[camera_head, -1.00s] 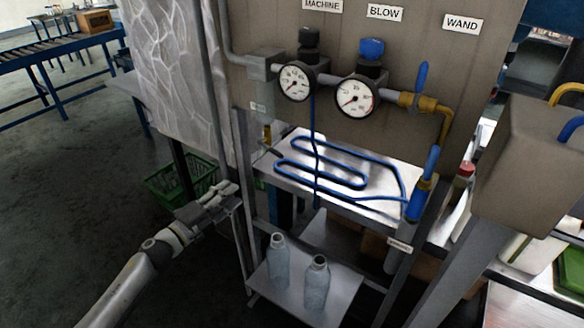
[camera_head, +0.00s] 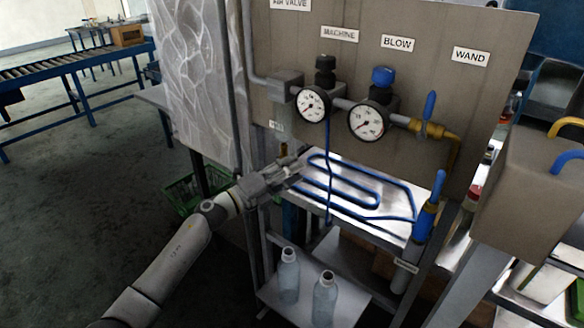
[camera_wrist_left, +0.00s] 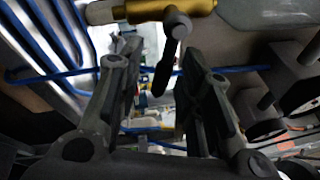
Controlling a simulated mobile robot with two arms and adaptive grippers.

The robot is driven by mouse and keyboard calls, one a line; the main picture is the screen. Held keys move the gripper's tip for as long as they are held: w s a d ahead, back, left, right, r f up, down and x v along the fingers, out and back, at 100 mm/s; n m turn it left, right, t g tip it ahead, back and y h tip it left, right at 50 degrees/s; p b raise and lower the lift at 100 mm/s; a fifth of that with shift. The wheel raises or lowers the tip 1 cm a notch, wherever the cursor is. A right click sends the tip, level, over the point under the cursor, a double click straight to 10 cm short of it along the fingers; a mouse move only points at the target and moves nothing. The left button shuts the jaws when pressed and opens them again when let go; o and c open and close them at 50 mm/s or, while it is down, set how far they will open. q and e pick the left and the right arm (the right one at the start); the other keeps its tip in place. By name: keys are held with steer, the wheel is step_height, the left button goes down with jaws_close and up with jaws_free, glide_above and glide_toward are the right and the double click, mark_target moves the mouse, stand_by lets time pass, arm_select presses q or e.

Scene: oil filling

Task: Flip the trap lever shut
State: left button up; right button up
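The trap lever (camera_wrist_left: 166,72) is a dark handle on a brass valve (camera_wrist_left: 160,9) in the left wrist view. It hangs down from the brass body, between my fingers as seen there. In the head view the brass valve (camera_head: 284,151) shows as a small piece at the left end of the metal shelf, and its lever is hard to make out behind my gripper. My left gripper (camera_head: 295,169) is beside the valve; in the left wrist view its two fingers (camera_wrist_left: 162,75) are spread apart. I cannot tell whether they touch the lever. My right gripper is not in view.
Two gauges (camera_head: 312,104) (camera_head: 367,121) sit on the panel above. A blue hose (camera_head: 355,190) coils on the shelf. Two clear bottles (camera_head: 289,276) (camera_head: 324,299) stand on the lower shelf. A grey post stands close to my left gripper.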

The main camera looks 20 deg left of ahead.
arm_select(q)
steer(key=shift+w+d, duration=0.2)
steer(key=shift+w, duration=0.05)
jaws_close()
steer(key=shift+r+n+p, duration=0.3)
steer(key=shift+r+n, duration=0.05)
steer(key=shift+n, duration=0.35)
steer(key=shift+d+r+n+t, duration=0.1)
steer(key=shift+r+n+t, duration=0.2)
steer(key=shift+n+t, duration=0.55)
steer(key=shift+n+g, duration=0.25)
jaws_free()
steer(key=shift+s, duration=0.1)
